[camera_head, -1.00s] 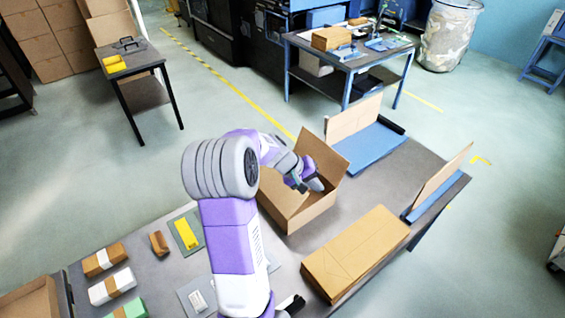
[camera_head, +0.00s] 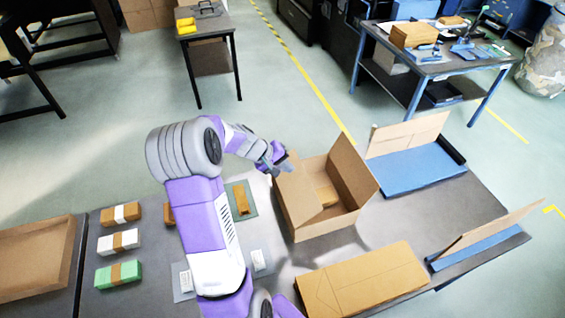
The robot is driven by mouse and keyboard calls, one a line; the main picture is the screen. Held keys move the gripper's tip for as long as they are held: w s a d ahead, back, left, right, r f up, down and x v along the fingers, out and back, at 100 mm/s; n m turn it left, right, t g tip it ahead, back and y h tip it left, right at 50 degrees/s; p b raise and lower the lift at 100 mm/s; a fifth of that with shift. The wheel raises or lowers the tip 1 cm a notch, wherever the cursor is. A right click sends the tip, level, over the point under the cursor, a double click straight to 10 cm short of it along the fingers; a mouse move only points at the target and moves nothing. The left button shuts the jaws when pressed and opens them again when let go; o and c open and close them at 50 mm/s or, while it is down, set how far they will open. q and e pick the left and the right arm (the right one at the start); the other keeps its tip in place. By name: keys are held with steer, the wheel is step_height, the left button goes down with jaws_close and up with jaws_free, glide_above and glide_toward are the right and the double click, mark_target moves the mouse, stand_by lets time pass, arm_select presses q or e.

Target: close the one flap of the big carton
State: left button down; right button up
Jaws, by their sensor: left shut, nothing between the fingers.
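The big carton (camera_head: 325,226) stands open on the grey table, in the middle of the view. A tall cardboard panel (camera_head: 353,170) stands up along its right side. Another panel (camera_head: 297,190) at its left side leans over the opening. A small brown area shows inside, too small to tell what it is. My left gripper (camera_head: 281,165) is shut and empty, at the top of the left panel by the carton's back left corner. I cannot tell whether it touches the cardboard. My right gripper is not in view.
A flat closed carton (camera_head: 365,280) lies in front of the big carton. Blue pads with upright cardboard (camera_head: 415,172) stand behind and at right (camera_head: 480,250). Small wrapped packs (camera_head: 118,273) and an open tray (camera_head: 36,262) are at left. My left arm hides part of the table.

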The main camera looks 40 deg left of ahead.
mark_target(307, 178)
arm_select(q)
steer(key=x, duration=0.9)
steer(key=shift+w+f, duration=0.2)
steer(key=shift+f, duration=0.05)
